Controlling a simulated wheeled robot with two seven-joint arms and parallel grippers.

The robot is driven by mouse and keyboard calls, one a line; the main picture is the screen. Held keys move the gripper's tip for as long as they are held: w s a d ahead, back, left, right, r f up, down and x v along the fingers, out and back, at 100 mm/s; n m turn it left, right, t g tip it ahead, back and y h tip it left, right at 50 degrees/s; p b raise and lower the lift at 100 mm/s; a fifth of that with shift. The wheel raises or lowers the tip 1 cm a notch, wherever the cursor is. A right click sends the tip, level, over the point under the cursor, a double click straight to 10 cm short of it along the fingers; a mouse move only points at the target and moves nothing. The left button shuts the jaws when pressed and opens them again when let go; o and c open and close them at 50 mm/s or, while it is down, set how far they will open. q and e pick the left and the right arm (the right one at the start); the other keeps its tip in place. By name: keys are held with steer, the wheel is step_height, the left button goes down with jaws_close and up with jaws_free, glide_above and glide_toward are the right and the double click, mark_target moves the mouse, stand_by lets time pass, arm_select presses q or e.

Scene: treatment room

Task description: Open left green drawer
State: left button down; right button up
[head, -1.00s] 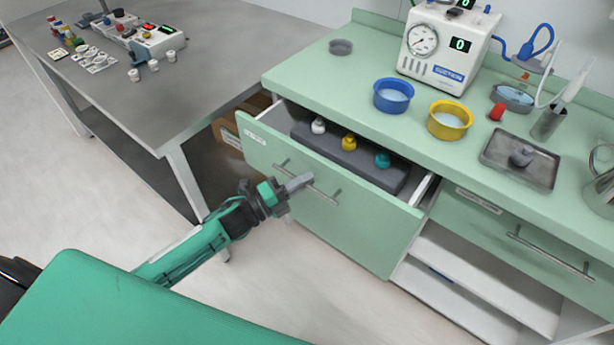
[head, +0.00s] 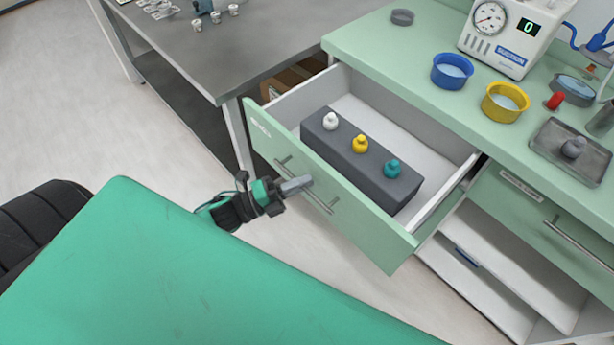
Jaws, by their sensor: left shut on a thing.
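The left green drawer (head: 370,232) is pulled well out of the green cabinet. Its white inside shows, with a dark grey block (head: 345,172) holding a white, a yellow and a teal bottle-like piece. The drawer's metal bar handle (head: 318,199) is on its front. My left gripper (head: 297,186) is shut on the handle, in front of the drawer. My right gripper is not in view.
The right green drawer (head: 540,215) is shut, above open white shelves (head: 480,265). The green counter (head: 425,95) carries a blue bowl (head: 452,72), a yellow bowl (head: 504,103), a grey tray (head: 565,165) and a gauge machine (head: 505,35). A grey table (head: 240,60) stands at left.

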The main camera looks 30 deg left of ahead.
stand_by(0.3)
arm_select(q)
steer(key=c, duration=1.8)
jaws_free()
steer(key=shift+o, duration=0.2)
